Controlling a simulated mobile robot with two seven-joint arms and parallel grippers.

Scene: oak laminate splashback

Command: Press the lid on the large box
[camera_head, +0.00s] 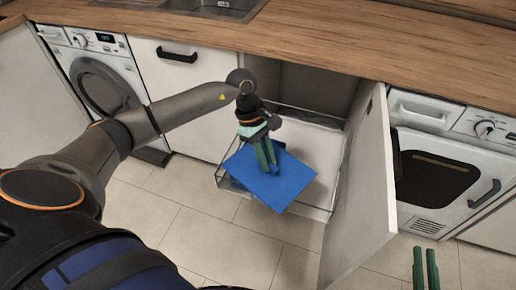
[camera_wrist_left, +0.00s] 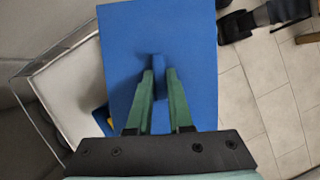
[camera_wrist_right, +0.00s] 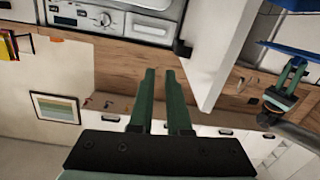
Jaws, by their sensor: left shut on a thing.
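A flat blue lid (camera_head: 290,185) is held over the pulled-out drawer, turned at an angle to it. My left gripper (camera_head: 269,170) is shut on the lid's small raised handle (camera_wrist_left: 159,66). The lid (camera_wrist_left: 205,60) fills the middle of the left wrist view. A small blue and yellow patch (camera_wrist_left: 102,118) shows beside the lid's edge, inside the drawer; I cannot tell if it is the large box, which is otherwise hidden. My right gripper (camera_head: 426,250) is empty, its fingers a little apart, at the lower right; it also shows in the right wrist view (camera_wrist_right: 161,75).
An open cabinet door (camera_head: 365,195) stands between the drawer and my right gripper. A washing machine (camera_head: 100,85) is at left, another appliance (camera_head: 440,165) at right. The tiled floor (camera_head: 190,220) in front is clear.

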